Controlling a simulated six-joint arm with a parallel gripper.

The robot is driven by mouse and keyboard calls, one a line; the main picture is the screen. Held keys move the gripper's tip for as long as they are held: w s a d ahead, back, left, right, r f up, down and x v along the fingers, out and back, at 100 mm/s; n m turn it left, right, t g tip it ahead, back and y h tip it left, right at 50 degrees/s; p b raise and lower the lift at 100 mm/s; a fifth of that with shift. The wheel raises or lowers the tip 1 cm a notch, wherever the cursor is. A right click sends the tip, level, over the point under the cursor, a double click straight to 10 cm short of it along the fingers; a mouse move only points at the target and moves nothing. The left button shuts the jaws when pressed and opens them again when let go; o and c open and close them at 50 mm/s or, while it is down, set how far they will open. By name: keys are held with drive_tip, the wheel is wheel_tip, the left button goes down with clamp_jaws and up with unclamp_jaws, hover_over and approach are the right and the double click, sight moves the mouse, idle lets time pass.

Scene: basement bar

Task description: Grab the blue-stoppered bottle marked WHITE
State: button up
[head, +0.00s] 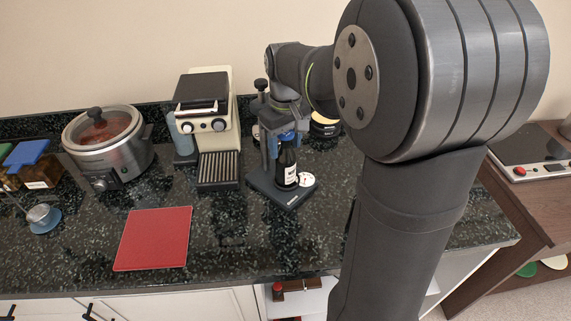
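A dark bottle (287,167) with a white label stands upright on the flat base (268,190) of a blue-grey stand, right of the coffee machine. Blue shows at the bottle's top (288,137); the label is too small to read. My gripper (288,128) is at or just above the bottle's top, reaching down from the arm. Its fingers are small and blend with the stand's upright, so I cannot tell whether they are open, shut or touching the bottle.
A cream coffee machine (218,108) and a slow cooker (108,150) stand left. A red mat (153,238) lies near the front edge. A round white-faced dial (306,180) is right beside the bottle. A dark round container (324,125) stands behind. Counter between mat and stand is clear.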

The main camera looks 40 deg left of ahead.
clamp_jaws()
drive_tip(key=shift+r, duration=0.1)
